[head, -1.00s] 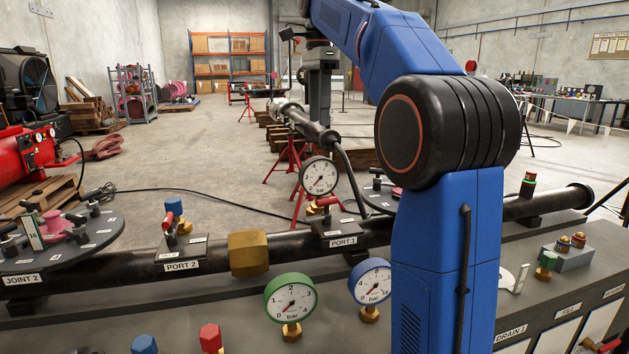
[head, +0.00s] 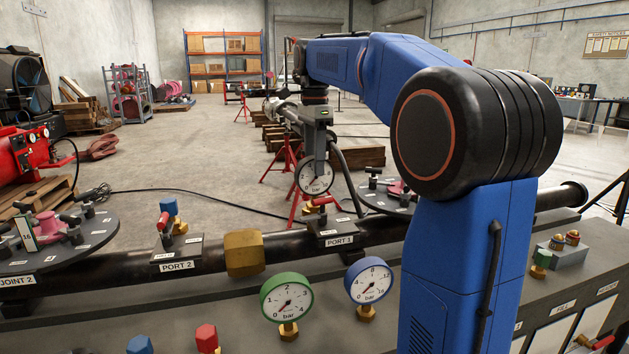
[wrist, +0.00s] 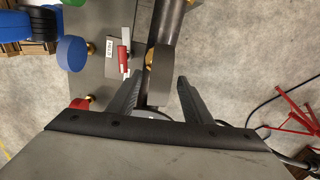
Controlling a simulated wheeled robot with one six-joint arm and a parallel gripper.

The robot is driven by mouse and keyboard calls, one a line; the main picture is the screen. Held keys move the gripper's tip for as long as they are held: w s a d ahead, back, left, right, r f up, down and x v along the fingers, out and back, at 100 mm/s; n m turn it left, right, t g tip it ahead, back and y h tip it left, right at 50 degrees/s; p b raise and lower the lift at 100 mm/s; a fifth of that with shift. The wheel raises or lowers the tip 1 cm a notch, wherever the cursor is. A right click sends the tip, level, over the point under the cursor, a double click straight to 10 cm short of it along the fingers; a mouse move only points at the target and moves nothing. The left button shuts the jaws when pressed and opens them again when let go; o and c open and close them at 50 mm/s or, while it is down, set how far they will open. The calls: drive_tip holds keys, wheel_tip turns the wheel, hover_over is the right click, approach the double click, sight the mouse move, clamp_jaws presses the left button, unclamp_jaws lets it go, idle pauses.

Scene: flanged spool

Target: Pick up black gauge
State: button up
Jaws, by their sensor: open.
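The black gauge (head: 314,177), a round white dial with a dark rim, stands upright above the PORT 1 block, behind a red-handled valve (head: 322,202). My gripper (head: 318,148) is directly above it, pointing down, and overlaps the dial's top edge in the head view. In the wrist view the gauge (wrist: 158,75) shows nearly edge-on. It lies between the tips of the two open fingers of my gripper (wrist: 160,80), with a gap to the right finger. Whether the left finger touches it I cannot tell.
A blue gauge (head: 369,281) and a green gauge (head: 287,299) stand nearer on the bench. A large brass hex nut (head: 244,253) sits on the dark pipe left of PORT 1. A round plate (head: 388,197) with fittings lies just right of the gauge.

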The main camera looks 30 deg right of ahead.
sight(315, 184)
drive_tip(key=shift+f, duration=1.85)
drive_tip(key=shift+c, duration=0.6)
clamp_jaws()
